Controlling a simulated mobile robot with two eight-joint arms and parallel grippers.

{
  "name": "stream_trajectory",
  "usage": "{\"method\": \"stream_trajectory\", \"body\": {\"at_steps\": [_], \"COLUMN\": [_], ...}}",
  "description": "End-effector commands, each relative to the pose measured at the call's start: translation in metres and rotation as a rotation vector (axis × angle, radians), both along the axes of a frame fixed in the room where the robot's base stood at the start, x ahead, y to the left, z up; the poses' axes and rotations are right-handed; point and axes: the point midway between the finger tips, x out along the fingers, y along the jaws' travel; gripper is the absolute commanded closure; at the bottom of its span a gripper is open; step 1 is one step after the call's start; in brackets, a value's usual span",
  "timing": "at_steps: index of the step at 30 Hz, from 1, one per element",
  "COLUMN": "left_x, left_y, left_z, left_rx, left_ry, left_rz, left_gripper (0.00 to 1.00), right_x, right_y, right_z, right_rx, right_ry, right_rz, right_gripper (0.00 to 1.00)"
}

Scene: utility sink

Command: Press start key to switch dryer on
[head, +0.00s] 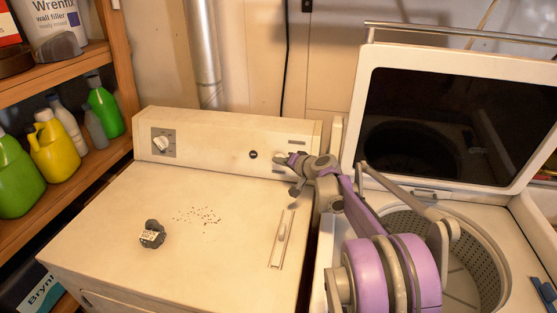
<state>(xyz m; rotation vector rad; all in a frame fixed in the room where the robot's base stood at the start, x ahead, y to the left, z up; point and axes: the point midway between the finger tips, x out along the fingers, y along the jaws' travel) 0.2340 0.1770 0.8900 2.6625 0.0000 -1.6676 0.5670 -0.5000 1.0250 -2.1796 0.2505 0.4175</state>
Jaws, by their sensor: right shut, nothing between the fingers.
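The dryer (140,210) is a cream, boxy machine with a raised control panel (215,152) along its back edge. A pale knob (161,143) on a grey plate is at the panel's left. A small dark round control (253,154) is right of the panel's middle. My right gripper (284,159) is shut and empty, with its tips at the right part of the panel, over or against a control there. The gripper partly hides that control, so I cannot tell whether it is touched or pressed. My left gripper is not in view.
A top-loading washer with a raised dark lid (455,120) and open drum (470,255) stands at the right. A shelf (62,70) with several bottles is at the left. A small dark lump with a label (152,235) and dark specks (203,215) lie on the dryer top.

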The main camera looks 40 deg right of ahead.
Motion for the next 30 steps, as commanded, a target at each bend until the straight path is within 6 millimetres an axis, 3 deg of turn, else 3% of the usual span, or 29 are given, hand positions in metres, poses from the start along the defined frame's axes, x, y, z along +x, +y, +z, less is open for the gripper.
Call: {"method": "stream_trajectory", "body": {"at_steps": [30], "left_x": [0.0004], "left_y": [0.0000], "left_z": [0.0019], "left_rx": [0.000], "left_ry": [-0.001], "left_rz": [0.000], "left_gripper": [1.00], "right_x": [0.0051], "right_y": [-0.0065], "right_z": [-0.0031], "right_rx": [0.000], "right_ry": [0.000], "right_rz": [0.000], "right_gripper": [1.00]}}
